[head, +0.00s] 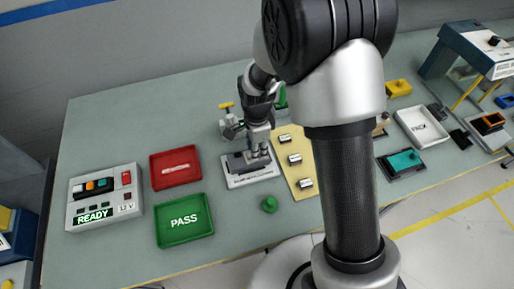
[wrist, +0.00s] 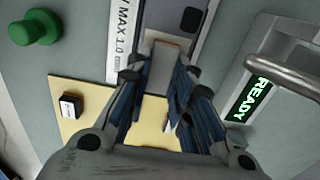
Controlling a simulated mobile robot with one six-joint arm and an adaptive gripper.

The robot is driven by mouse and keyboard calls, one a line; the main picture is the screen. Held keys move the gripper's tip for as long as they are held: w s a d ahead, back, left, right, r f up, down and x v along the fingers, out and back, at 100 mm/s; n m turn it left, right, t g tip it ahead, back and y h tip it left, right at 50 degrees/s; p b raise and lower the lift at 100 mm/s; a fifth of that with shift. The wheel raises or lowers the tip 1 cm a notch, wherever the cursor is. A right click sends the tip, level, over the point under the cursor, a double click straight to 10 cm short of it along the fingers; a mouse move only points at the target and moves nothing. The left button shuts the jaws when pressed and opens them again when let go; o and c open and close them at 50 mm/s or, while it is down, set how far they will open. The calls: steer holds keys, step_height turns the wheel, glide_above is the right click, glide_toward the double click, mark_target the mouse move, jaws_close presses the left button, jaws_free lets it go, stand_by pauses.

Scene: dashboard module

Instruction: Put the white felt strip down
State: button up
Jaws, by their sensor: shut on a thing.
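My gripper (head: 259,153) points down over a dark module on a white-based fixture (head: 235,182). In the wrist view my gripper (wrist: 160,77) is shut on a pale flat piece, seemingly the white felt strip (wrist: 165,62), which shows between the fingers. In the head view the fingers hide the strip. I cannot tell whether it touches the module below. The fixture's lettered white edge (wrist: 123,42) runs beside the fingers in the wrist view.
A red tray (head: 155,183) with a pale mark or thin piece and a green PASS tray (head: 187,238) lie left. A READY box (head: 75,205) stands farther left. A green knob (head: 269,204) is in front, a yellow board (head: 308,190) with several small blocks right.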

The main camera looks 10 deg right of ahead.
steer(key=shift+f, duration=0.15)
steer(key=o, duration=0.7)
steer(key=s+d+r+n+t+p, duration=0.1)
steer(key=s+d+r+n+p, duration=0.1)
steer(key=r, duration=0.9)
steer(key=s+d+r+n+p, duration=0.1)
steer(key=s+r+n, duration=0.1)
steer(key=r, duration=0.8)
steer(key=s+d+r+n+t, duration=0.1)
steer(key=s+d+r+n, duration=0.2)
steer(key=s+n, duration=0.3)
steer(key=s+d+r+n+t, duration=0.2)
steer(key=s+r+n, duration=0.3)
steer(key=s, duration=0.6)
steer(key=shift+d+r+n+t, duration=0.15)
steer(key=shift+d+n+t, duration=0.2)
steer(key=shift+d, duration=0.25)
